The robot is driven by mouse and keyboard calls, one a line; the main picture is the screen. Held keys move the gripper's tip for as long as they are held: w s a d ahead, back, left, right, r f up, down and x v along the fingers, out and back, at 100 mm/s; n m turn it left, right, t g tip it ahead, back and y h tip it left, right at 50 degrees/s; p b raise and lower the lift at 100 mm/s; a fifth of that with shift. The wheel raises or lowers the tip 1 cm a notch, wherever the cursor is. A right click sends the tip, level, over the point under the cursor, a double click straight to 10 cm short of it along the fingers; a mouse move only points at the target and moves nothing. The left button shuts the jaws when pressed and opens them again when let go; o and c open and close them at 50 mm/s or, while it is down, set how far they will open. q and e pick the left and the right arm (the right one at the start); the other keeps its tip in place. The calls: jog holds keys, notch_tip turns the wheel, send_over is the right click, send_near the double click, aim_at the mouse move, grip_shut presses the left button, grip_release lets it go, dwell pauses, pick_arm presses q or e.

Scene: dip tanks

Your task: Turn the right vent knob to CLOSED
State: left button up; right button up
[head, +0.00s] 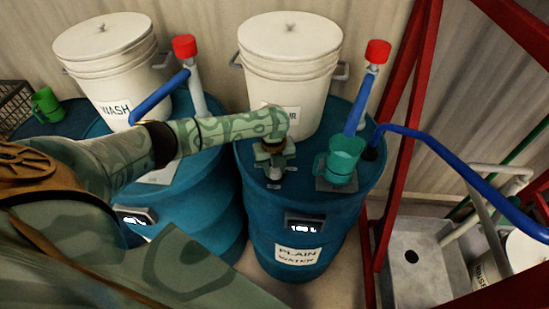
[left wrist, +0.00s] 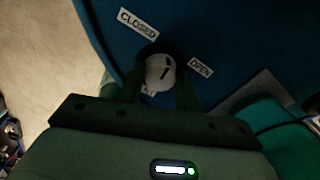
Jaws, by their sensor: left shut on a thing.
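The right vent knob (left wrist: 160,72) is a small pale grey knob with dark marks, on top of the blue PLAIN WATER drum (head: 262,215). In the left wrist view a CLOSED label (left wrist: 138,22) lies beyond it to the upper left and an OPEN label (left wrist: 201,68) to its right. My left gripper (head: 273,174) points down over the drum top, and its fingers (left wrist: 159,88) are shut on the knob, one on each side. The fingers and shadow hide part of the knob, and I cannot tell exactly where its mark points. My right gripper is not in view.
A teal mug (head: 342,158) stands on a plate just right of my gripper. A white bucket (head: 290,60) stands behind on the same drum, beside a red-capped blue tap (head: 362,90). A second drum with a WASH bucket (head: 112,75) is left. A red frame (head: 407,120) stands right.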

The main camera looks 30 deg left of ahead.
aim_at(274, 171)
pick_arm(q)
jog(key=n+p, duration=0.3)
jog(key=shift+r+n, duration=0.2)
jog(key=shift+n, duration=0.1)
jog(key=shift+f+n+p, duration=0.1)
jog(key=shift+n+p, duration=1.35)
jog(key=shift+n, duration=0.55)
jog(key=o, duration=1)
jog(key=shift+f, duration=0.1)
notch_tip(274, 171, up, 16)
jog(key=p, duration=0.4)
jog(key=shift+s+r, duration=0.2)
jog(key=shift+s, duration=0.05)
